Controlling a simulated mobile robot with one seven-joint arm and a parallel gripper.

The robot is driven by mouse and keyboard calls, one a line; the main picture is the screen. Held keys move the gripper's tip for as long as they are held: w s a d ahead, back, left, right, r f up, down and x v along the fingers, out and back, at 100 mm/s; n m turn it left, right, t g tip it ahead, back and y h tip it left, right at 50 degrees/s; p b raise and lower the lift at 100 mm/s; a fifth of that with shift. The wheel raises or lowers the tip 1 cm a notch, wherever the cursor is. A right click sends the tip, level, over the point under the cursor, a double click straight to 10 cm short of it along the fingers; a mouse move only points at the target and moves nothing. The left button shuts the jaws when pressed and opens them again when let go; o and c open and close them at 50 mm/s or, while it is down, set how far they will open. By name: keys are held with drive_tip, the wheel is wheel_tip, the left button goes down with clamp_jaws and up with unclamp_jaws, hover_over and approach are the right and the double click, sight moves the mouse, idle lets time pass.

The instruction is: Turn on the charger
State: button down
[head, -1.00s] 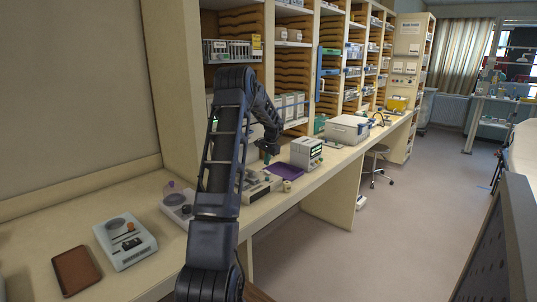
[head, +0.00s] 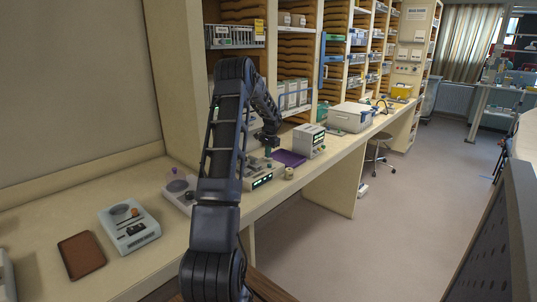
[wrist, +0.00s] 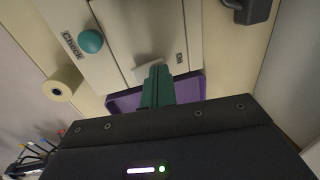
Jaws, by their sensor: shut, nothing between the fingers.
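The charger is most likely the pale bench unit (head: 262,177) under my gripper, with a lit green display in the head view. In the wrist view its pale panel (wrist: 115,50) carries a round teal button (wrist: 91,41) marked "Check". A small pale lever (wrist: 148,66) stands near the label "On". My gripper (wrist: 157,72) is shut and empty, its green fingertips right at the lever; I cannot tell whether they touch. In the head view my gripper (head: 268,152) is low over the unit, partly hidden by my arm. The display is outside the wrist view.
A purple tray (head: 288,158) and a cream roll (head: 289,173) lie close beside the unit. Another instrument (head: 309,141) stands farther right. A grey device (head: 129,227) and a brown pad (head: 81,255) lie at left. Shelves rise behind the counter.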

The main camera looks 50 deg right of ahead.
drive_tip(key=shift+s+f, duration=0.2)
drive_tip(key=shift+s, duration=0.05)
drive_tip(key=shift+s+r, duration=0.1)
drive_tip(key=shift+s, duration=0.65)
drive_tip(key=shift+r, duration=0.1)
wheel_tip(320, 180, up, 14)
drive_tip(key=s, duration=0.2)
drive_tip(key=shift+s, duration=0.15)
idle(0.4)
drive_tip(key=shift+w+t, duration=0.4)
drive_tip(key=shift+w, duration=0.1)
